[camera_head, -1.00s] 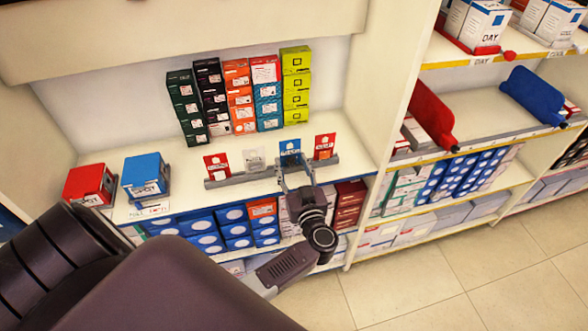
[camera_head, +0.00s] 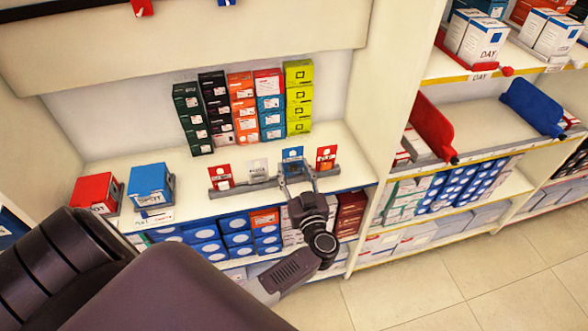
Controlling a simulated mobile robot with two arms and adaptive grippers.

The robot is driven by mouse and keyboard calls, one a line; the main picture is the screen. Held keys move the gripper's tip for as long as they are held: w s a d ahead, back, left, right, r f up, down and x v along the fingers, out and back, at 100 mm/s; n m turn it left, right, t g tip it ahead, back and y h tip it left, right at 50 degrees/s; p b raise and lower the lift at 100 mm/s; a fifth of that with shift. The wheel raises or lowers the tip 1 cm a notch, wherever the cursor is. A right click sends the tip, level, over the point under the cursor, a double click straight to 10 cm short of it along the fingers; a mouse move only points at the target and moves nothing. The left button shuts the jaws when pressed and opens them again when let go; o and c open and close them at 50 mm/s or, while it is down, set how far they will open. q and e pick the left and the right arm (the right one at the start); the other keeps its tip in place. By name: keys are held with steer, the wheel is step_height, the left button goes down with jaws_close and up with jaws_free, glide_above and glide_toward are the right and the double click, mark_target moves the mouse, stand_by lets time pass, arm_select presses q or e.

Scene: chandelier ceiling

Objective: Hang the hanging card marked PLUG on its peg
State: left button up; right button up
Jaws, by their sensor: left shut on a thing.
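My right gripper is not in view.
Stacked small boxes (camera_head: 243,105) stand behind the holder. A red box (camera_head: 95,192) and a blue box (camera_head: 151,187) sit at the left. A red item (camera_head: 142,7) and a blue item (camera_head: 226,2) show at the top edge. A shelf upright (camera_head: 388,120) rises at the right.

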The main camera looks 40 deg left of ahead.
arm_select(q)
steer(key=shift+r+p, duration=1.3)
steer(key=shift+r, duration=0.05)
steer(key=r+p+v, duration=0.1)
steer(key=p+v, duration=0.4)
steer(key=v, duration=0.5)
steer(key=shift+r, duration=0.2)
